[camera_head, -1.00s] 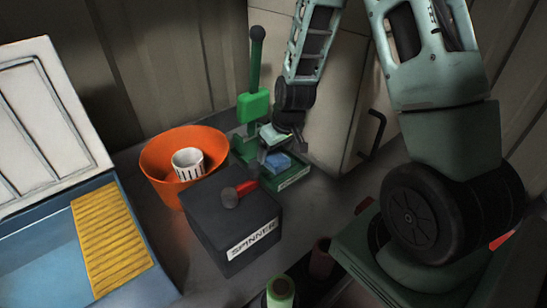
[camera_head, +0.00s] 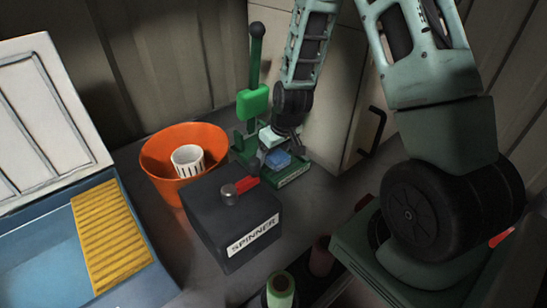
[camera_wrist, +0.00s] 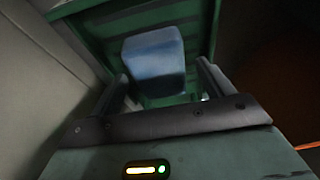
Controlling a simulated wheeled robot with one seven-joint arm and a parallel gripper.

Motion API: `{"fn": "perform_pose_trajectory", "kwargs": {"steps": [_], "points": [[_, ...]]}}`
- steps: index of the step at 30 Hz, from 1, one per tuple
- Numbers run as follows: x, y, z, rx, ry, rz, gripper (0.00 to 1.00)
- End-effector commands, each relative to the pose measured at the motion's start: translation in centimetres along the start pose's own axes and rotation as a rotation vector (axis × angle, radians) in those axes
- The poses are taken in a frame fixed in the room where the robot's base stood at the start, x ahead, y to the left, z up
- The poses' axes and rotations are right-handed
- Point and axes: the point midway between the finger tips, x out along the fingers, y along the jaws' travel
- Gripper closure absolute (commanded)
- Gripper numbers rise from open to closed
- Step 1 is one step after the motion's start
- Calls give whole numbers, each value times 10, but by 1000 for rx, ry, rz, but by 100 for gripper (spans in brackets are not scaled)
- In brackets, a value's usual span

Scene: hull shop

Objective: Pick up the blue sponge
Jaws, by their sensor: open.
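The blue sponge (camera_head: 277,158) is a small block on the base of a green lever press (camera_head: 293,177) at the back of the bench. In the wrist view the sponge (camera_wrist: 154,60) lies ahead of and between my fingers, against green surfaces. My gripper (camera_head: 277,142) is at the press, close above the sponge in the head view. In the wrist view my gripper (camera_wrist: 165,85) is open, with a finger on each side and nothing between the pads that I can see gripped. Part of the sponge is hidden by my gripper in the head view.
An orange bowl (camera_head: 215,138) holding a white slotted cup (camera_head: 188,160) stands left of the press. A dark box marked SPINNER (camera_head: 232,218) with a red-handled knob is in front. A blue basin with a yellow ridged board (camera_head: 108,236) is at left. Green and red spools stand at the front.

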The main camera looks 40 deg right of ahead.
Motion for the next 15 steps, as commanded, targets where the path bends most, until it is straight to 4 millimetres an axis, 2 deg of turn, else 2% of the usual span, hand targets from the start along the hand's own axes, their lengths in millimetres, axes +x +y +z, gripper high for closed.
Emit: {"fn": "perform_pose_trajectory", "kwargs": {"steps": [7,8,12,15], "points": [[0,0,0,0,0,0,20],[0,0,0,0,0,0,26],[0,0,0,0,0,0,64],[0,0,0,-1,0,0,71]]}}
